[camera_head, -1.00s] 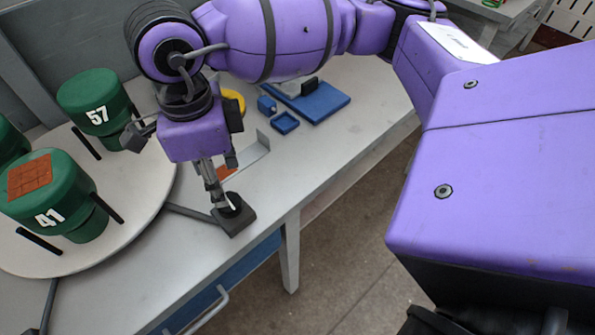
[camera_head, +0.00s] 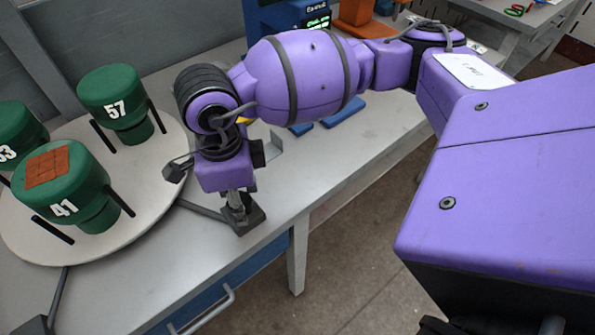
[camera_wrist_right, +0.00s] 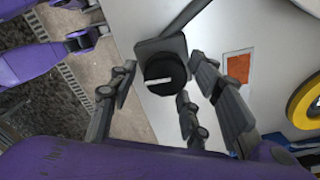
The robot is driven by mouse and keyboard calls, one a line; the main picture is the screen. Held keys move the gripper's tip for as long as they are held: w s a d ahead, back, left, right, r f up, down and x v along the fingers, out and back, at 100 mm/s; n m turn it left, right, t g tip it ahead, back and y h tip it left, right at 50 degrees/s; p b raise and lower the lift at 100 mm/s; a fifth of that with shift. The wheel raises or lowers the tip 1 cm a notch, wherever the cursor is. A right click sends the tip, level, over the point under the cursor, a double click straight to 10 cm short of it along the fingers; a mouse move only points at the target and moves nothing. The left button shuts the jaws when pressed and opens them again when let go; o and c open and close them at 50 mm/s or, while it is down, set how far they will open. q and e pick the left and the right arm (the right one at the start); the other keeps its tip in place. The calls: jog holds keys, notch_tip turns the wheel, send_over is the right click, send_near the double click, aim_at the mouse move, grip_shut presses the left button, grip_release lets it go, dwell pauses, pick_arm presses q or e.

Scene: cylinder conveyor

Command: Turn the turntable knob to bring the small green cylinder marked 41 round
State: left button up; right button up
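The green cylinder marked 41 (camera_head: 62,190), with an orange-brown patch on top, stands upright at the front of the round, pale turntable (camera_head: 150,205). Green cylinders marked 57 (camera_head: 118,104) and, partly cut off, 83 (camera_head: 15,135) stand behind it. The black knob, with a white pointer line, sits on a dark base right of the turntable; the right wrist view shows the knob (camera_wrist_right: 160,72). My right gripper (camera_head: 240,205) is low over it, pointing down. In the right wrist view its fingers (camera_wrist_right: 164,68) are spread, one side left and the other right of the knob. Contact cannot be told.
Dark posts stand beside the cylinders on the turntable. Blue trays (camera_head: 345,110) lie behind my right arm, near a blue machine with a lit display (camera_head: 318,20). An orange-red square (camera_wrist_right: 239,66) and a yellow ring (camera_wrist_right: 305,102) lie right of the knob in the wrist view.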

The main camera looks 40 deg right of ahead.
jog(key=c, duration=0.8)
jog(key=shift+n+b, duration=0.35)
jog(key=shift+n, duration=0.15)
jog(key=o, duration=1.1)
jog(key=shift+s, duration=0.1)
jog(key=shift+r, duration=0.25)
notch_tip(320, 180, up, 12)
jog(key=shift+f, duration=0.2)
jog(key=shift+c, duration=0.3)
